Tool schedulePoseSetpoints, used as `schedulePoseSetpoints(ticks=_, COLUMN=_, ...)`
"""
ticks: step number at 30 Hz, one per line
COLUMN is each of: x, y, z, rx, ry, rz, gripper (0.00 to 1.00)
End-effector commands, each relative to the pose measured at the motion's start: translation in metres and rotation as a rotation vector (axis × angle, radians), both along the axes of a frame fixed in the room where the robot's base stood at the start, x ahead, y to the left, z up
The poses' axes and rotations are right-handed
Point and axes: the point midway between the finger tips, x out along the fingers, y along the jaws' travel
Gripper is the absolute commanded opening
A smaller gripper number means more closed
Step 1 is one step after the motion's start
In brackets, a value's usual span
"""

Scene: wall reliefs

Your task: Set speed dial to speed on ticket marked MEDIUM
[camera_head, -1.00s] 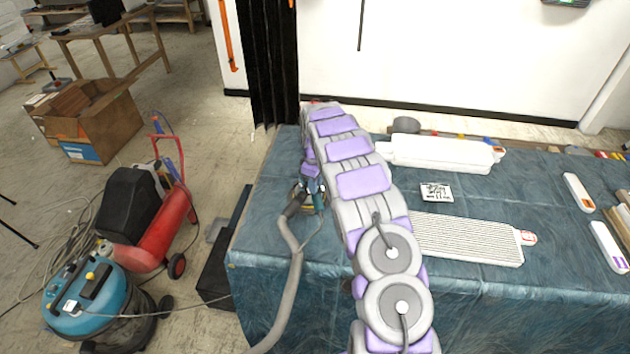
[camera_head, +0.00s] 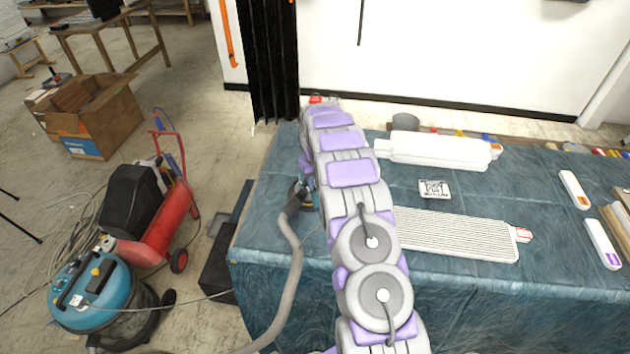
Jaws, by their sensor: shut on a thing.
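A dark blue sander-like tool (camera_head: 303,195) with a grey hose (camera_head: 291,270) lies at the left of the blue cloth-covered table (camera_head: 265,250). My arm passes right beside it and covers part of it. No speed dial can be made out. A small white card (camera_head: 434,189) with black print lies mid-table; its print is too small to read, so I cannot tell whether it is a ticket marked MEDIUM. My gripper's fingers do not show; my arm's far end is near the table's back left edge.
A white flattened canister (camera_head: 440,148) and a ribbed white panel (camera_head: 455,235) lie on the table. Two white labelled pieces (camera_head: 574,190) (camera_head: 602,243) lie at the right. A blue vacuum (camera_head: 95,290), a red compressor (camera_head: 165,225) and a cardboard box (camera_head: 105,120) stand on the floor at left.

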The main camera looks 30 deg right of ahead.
Motion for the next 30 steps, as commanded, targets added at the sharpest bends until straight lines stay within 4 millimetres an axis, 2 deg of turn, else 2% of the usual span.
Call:
schedulePoseSetpoints(ticks=16, x=-0.0011, y=0.0004, z=-0.001, rx=0.001, ry=0.004, rz=-0.023, gripper=0.0)
schedulePoseSetpoints(ticks=17, x=-0.001, y=0.0003, z=-0.0011, rx=0.001, ry=0.004, rz=-0.023, gripper=0.27)
schedulePoseSetpoints(ticks=18, x=-0.001, y=0.0002, z=-0.001, rx=0.001, ry=0.003, rz=-0.023, gripper=0.3)
schedulePoseSetpoints(ticks=24, x=-0.0007, y=0.0001, z=-0.0005, rx=0.0, ry=0.002, rz=-0.023, gripper=0.49)
schedulePoseSetpoints(ticks=30, x=-0.0004, y=0.0001, z=-0.0002, rx=0.0, ry=0.001, rz=-0.023, gripper=0.51)
